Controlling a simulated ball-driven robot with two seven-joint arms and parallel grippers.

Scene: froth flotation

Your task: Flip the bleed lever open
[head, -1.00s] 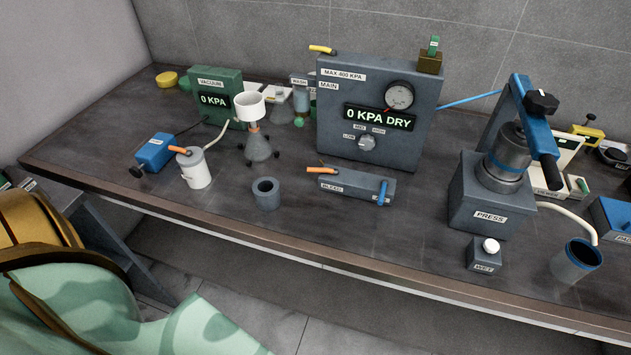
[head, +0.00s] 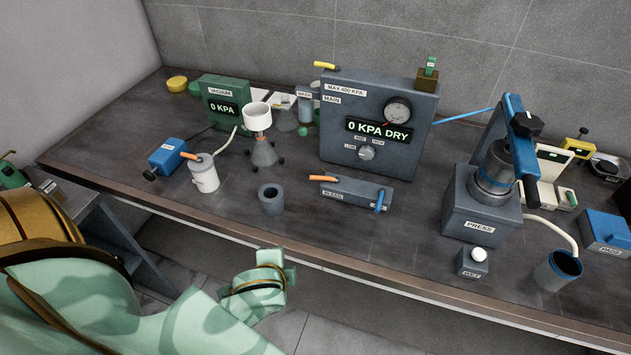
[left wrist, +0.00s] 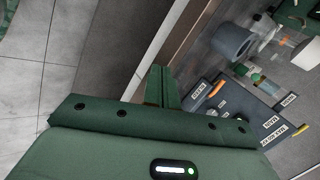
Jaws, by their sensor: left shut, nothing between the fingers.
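In the head view, the grey block labelled BLEED (head: 349,192) lies on the bench in front of the main box. An orange lever (head: 323,178) sticks out at its left end and a blue lever (head: 380,201) hangs at its right end. In the left wrist view, the BLEED block (left wrist: 193,97) and its orange end (left wrist: 216,88) show right of my left gripper (left wrist: 160,87). That gripper is shut and empty, apart from the block. In the head view, my left arm reaches in at lower left, in front of the bench edge. My right gripper is out of view.
The main box (head: 372,128) reads 0 KPA DRY. A grey cup (head: 271,201) stands left of the BLEED block. The press (head: 480,214) and a small grey box with a white knob (head: 472,265) stand to the right. The bench between them and its front edge is mostly clear.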

